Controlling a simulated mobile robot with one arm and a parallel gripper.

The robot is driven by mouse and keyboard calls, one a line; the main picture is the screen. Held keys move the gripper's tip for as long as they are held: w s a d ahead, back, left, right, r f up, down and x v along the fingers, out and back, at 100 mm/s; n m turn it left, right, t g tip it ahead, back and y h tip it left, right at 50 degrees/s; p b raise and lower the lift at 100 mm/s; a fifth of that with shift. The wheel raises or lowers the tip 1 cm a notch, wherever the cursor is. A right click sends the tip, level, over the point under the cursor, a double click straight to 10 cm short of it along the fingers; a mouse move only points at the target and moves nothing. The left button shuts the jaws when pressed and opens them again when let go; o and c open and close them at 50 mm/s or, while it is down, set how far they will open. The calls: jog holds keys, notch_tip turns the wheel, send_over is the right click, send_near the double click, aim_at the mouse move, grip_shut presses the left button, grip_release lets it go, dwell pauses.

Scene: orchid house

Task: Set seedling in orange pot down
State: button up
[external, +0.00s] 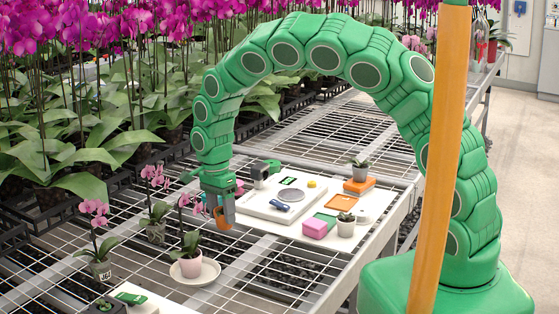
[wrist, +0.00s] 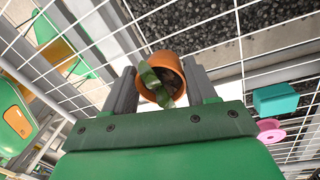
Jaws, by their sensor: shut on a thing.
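The seedling in the orange pot (external: 224,222) is held between the two grey fingers of my gripper (external: 222,208). My gripper points down over the white wire mesh bench, just left of the white board. In the wrist view the round terracotta-orange pot (wrist: 172,63) sits between the fingers of my gripper (wrist: 159,72), one finger on each side. The seedling's green leaves (wrist: 152,80) stick out of its mouth toward the camera. Mesh and dark gravel show beyond the pot. I cannot tell whether the pot's base touches the mesh.
A white board (external: 318,235) to the right carries a scale (external: 290,198), a pink-and-green block (external: 318,226) and small potted plants. A potted orchid stands on a white saucer (external: 207,273) in front. Other small orchids (external: 101,268) stand left. Tall orchids fill the back left.

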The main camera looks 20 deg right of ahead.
aim_at(220, 214)
jog(key=shift+w+a+f, duration=0.15)
jog(key=shift+f, duration=1.7)
jog(key=shift+f, duration=0.15)
jog(key=o, duration=1.2)
jog(key=shift+c, duration=0.2)
jog(key=r, duration=0.4)
jog(key=w+r, duration=0.1)
jog(key=r, duration=0.7)
jog(key=shift+w+a+r, duration=0.15)
jog(key=shift+a, duration=0.2)
jog(key=shift+o, duration=0.3)
